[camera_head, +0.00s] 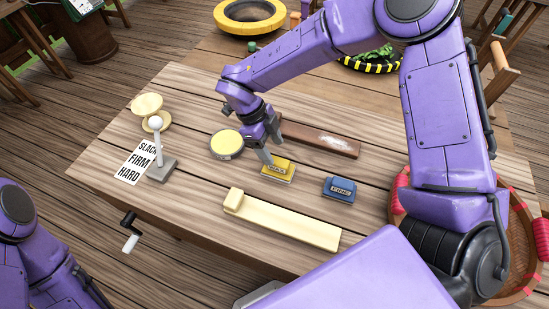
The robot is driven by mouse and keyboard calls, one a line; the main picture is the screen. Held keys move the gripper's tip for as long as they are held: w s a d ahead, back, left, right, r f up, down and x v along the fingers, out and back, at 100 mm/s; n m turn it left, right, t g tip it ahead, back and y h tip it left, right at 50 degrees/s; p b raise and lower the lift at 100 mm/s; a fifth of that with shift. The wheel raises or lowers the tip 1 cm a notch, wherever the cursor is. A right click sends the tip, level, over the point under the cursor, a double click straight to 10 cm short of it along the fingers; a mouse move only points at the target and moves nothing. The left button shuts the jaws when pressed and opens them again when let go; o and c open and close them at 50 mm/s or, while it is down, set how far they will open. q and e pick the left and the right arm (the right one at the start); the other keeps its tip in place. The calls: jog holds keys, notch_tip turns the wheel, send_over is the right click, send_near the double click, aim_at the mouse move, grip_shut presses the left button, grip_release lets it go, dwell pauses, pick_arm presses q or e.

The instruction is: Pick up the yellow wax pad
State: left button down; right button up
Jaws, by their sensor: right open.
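The yellow wax pad (279,170) is a small yellow block with a dark label, lying on the wooden table (200,95) near its middle. My right gripper (268,152) points down right at the pad's upper left side. Its jaws are open, and a grey finger overlaps the pad's back edge in the picture. I cannot tell whether the finger touches the pad. My left arm shows only in part at the lower left, and its gripper is out of view.
A blue labelled block (340,188) lies to the right of the pad. A round yellow tin (227,144) lies left, a dark board (322,140) behind, and a long pale board (285,221) in front. A lever (157,148) stands farther left beside a SLACK/FIRM/HARD card (138,163).

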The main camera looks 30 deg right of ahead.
aim_at(279, 161)
jog(key=s, duration=0.1)
jog(key=p, duration=0.1)
jog(key=s+f, duration=0.1)
jog(key=shift+s+d, duration=0.25)
jog(key=shift+s, duration=0.05)
jog(key=f, duration=0.3)
jog(key=w+f+p, duration=0.1)
jog(key=shift+d+f, duration=0.4)
jog(key=shift+s+r, duration=0.1)
jog(key=shift+s, duration=0.15)
jog(key=shift+s+r, duration=0.1)
jog(key=shift+s, duration=0.05)
jog(key=c, duration=1.1)
pick_arm(q)
jog(key=shift+s+r, duration=0.3)
jog(key=shift+r, duration=0.35)
jog(key=shift+s+r, duration=0.3)
jog(key=shift+r, duration=0.3)
